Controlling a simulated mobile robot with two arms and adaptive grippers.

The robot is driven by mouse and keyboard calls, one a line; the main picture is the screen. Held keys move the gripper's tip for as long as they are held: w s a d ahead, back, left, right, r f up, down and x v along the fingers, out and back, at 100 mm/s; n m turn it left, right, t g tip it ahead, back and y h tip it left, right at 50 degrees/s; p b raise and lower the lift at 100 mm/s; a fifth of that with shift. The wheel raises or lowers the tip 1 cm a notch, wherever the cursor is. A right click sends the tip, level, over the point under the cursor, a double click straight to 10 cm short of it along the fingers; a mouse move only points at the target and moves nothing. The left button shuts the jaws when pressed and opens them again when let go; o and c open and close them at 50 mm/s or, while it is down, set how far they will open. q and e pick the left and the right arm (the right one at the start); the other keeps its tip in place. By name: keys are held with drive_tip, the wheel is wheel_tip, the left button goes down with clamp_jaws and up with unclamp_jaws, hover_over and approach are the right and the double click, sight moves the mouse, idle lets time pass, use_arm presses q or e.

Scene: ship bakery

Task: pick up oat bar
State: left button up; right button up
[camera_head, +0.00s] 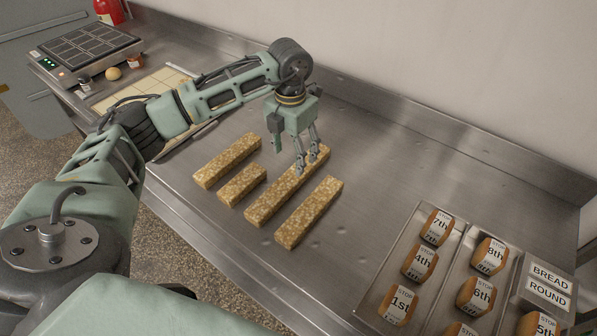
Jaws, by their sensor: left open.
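Several oat bars lie side by side on the steel counter in the head view. The leftmost oat bar (226,161) is long. A shorter oat bar (241,185) lies to its right. A long oat bar (272,200) comes after that, and another long oat bar (309,212) is rightmost. My left gripper (306,164) points down at the far end of the third bar, its fingers open and partly covering that end. I cannot tell whether the fingers touch the bar. My right gripper is not in view.
The steel counter (385,150) is bare right of the bars, up to the back wall. A tray (440,290) of labelled bread rolls stands at the lower right beside a "BREAD ROUND" sign (548,284). A griddle-like appliance (83,48) and a tiled board (140,90) are at the upper left.

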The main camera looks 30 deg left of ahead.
sight(291, 177)
use_arm(q)
drive_tip(key=f, duration=0.1)
drive_tip(key=s+f+p, duration=0.1)
drive_tip(key=f+p, duration=0.1)
drive_tip(key=shift+s+d+f, duration=0.25)
drive_tip(key=shift+s+f, duration=0.1)
wheel_tip(291, 177, down, 2)
drive_tip(key=shift+w+f+p, duration=0.15)
drive_tip(key=shift+f+p, duration=0.1)
drive_tip(key=shift+p, duration=0.1)
drive_tip(key=shift+f, duration=0.25)
drive_tip(key=shift+c, duration=0.5)
drive_tip(key=c, duration=1.4)
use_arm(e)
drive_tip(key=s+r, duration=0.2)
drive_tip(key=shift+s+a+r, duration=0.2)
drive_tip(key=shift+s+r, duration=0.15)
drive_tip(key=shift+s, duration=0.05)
use_arm(q)
drive_tip(key=shift+w+r, duration=0.1)
drive_tip(key=shift+r, duration=0.05)
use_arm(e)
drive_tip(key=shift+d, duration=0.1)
